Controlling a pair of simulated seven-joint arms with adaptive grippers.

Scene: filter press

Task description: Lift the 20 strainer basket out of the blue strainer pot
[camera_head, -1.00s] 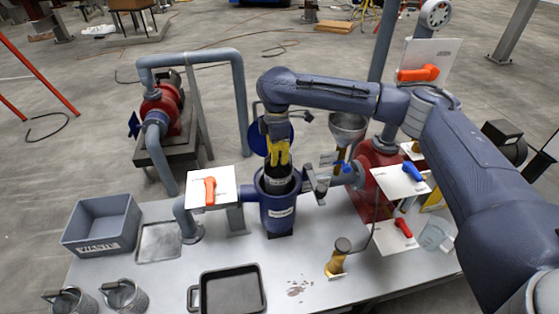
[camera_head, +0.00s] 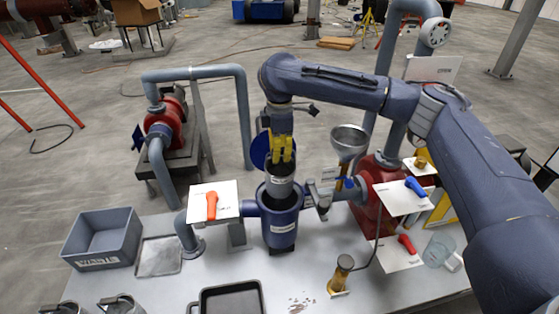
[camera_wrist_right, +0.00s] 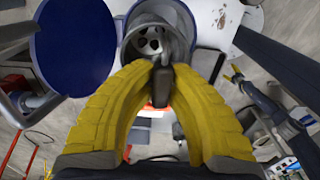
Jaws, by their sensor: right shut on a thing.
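The blue strainer pot (camera_head: 281,222) stands on the table with its round blue lid (camera_head: 260,150) swung open behind it. The grey strainer basket (camera_head: 280,187) is partly raised above the pot's rim, upright, its lower end still inside or just over the mouth. My right gripper (camera_head: 281,152), with yellow fingers, is above it and shut on the basket's handle. In the right wrist view the fingers (camera_wrist_right: 160,75) meet on the dark handle, with the basket (camera_wrist_right: 153,42) beyond them and the lid (camera_wrist_right: 75,45) at the left. My left gripper is not in view.
A grey waste bin (camera_head: 102,238) and a flat tray (camera_head: 159,256) are at the left. A black-rimmed pan (camera_head: 230,299) lies in front. White panels with orange (camera_head: 212,205), blue and red handles flank the pot. A funnel (camera_head: 348,140) stands behind right.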

